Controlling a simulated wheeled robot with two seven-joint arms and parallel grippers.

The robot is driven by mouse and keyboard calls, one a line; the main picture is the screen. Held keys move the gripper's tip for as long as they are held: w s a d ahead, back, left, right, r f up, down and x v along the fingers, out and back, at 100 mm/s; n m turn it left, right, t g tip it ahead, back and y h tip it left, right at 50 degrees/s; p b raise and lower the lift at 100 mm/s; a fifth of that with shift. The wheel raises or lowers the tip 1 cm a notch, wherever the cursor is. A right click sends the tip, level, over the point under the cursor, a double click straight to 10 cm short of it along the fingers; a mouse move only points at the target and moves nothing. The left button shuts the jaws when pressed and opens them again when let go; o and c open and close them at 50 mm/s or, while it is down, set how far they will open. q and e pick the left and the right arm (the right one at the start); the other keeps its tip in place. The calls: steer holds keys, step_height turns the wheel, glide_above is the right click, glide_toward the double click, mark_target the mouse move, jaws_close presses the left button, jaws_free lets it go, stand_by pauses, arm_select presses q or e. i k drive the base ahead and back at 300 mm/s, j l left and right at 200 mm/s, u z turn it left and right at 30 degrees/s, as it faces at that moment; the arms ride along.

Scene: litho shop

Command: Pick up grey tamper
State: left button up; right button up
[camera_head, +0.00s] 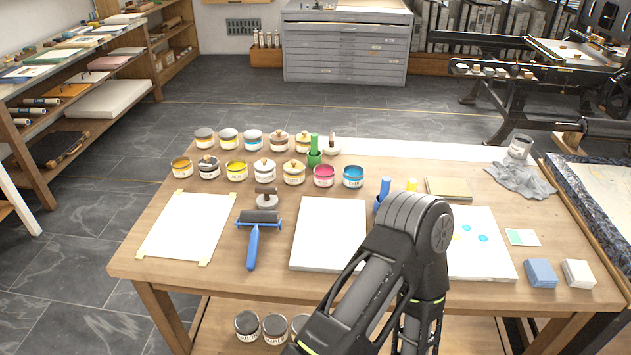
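A grey, round-based tool with a dark brown handle (266,198) stands on the wooden table just behind the blue-handled roller, and it looks like the tamper. A second piece with a pale round base and an upright brown handle (331,147) stands farther back beside a green holder, so I cannot tell for certain which is the grey tamper. One of my arms rises from the bottom edge and bends over the table's front right half. Neither gripper shows in the view. Nothing is seen touching either handled piece.
The wooden table (140,262) holds two rows of ink jars, the blue-handled roller (253,247), a taped white sheet (187,225) and a pale slab (328,232). A blue block (540,273) and white block (578,273) lie at right. My arm hides part of the front.

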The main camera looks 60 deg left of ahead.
mark_target(267, 200)
steer(key=u, duration=0.45)
steer(key=k+u, duration=0.1)
steer(key=u, duration=0.35)
steer(key=l+u, duration=0.1)
steer(key=u, duration=0.35)
steer(key=k+u, duration=0.1)
steer(key=u, duration=0.75)
